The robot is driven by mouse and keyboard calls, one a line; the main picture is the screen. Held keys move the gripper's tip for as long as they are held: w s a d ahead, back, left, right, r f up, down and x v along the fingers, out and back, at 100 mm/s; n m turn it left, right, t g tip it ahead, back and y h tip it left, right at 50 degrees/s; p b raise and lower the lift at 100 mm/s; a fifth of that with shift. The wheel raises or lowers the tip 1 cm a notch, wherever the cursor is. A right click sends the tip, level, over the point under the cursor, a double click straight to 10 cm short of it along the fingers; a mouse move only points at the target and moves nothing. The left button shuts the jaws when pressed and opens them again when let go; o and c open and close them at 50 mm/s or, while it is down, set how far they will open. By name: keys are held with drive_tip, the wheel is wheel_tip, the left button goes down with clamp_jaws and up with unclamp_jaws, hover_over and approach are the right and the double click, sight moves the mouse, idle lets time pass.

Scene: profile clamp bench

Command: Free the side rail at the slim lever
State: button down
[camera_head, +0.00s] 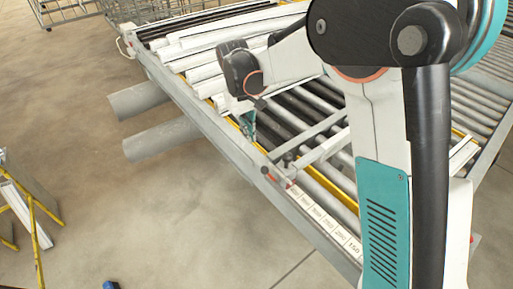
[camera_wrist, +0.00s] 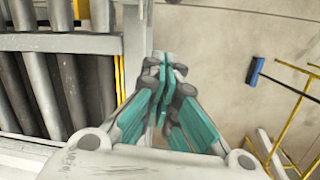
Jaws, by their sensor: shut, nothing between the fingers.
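My gripper (camera_head: 248,128) has teal fingers and points down above the near long edge of the roller bench. In the wrist view its fingers (camera_wrist: 166,66) are together, with nothing between them. The grey side rail (camera_head: 205,112) runs along that edge; in the wrist view it is the grey strip (camera_wrist: 134,45) left of the fingers. Small dark-knobbed clamp parts (camera_head: 288,157) and a small dark lever-like part (camera_head: 266,171) sit by the rail, to the lower right of my gripper and apart from it. I cannot tell which is the slim lever.
White profiles (camera_head: 205,70) lie across the rollers at the back left. A grey crossbar (camera_head: 310,134) spans the rollers. Two grey tubes (camera_head: 165,138) stick out below the bench. A yellow stand (camera_head: 38,225) is at the left; open floor lies between.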

sight(270, 176)
drive_tip(key=s+d+f, duration=0.2)
drive_tip(key=s+f, duration=0.2)
drive_tip(key=f, duration=0.4)
drive_tip(key=shift+d, duration=0.3)
idle(0.4)
drive_tip(key=shift+s, duration=0.1)
idle(0.3)
drive_tip(key=shift+s+d+r+t+y, duration=0.2)
drive_tip(key=shift+t+y, duration=0.1)
drive_tip(key=shift+t, duration=0.1)
